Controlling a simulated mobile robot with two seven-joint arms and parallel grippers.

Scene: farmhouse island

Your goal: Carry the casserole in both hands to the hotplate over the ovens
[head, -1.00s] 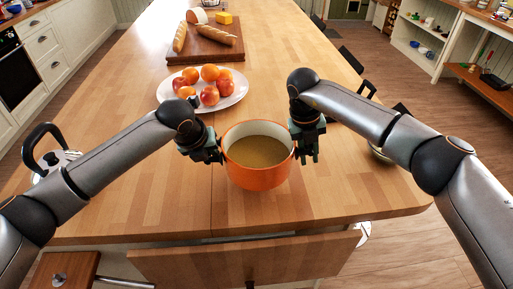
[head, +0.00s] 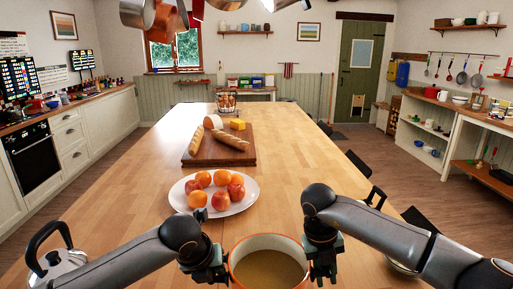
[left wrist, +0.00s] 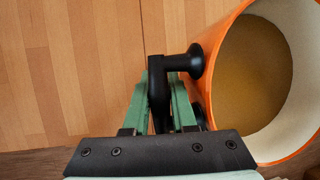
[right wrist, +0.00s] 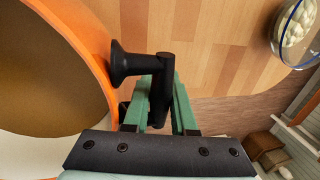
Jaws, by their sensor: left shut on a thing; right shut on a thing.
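The orange casserole (head: 268,242) is at the near end of the wooden island, low in the head view, its bottom cut off. It is open and holds a brownish liquid. My left gripper (head: 214,270) is shut on its left black handle, which shows in the left wrist view (left wrist: 176,64). My right gripper (head: 323,262) is shut on its right black handle, seen in the right wrist view (right wrist: 148,66). The pot looks level. I cannot tell whether it rests on the top. A black-fronted oven (head: 31,158) is in the left counter; I cannot make out a hotplate.
A white plate of fruit (head: 238,206) lies just beyond the casserole, with a bread board (head: 218,153) behind it. A kettle (head: 58,262) stands at the left edge. Pans (head: 137,13) hang overhead.

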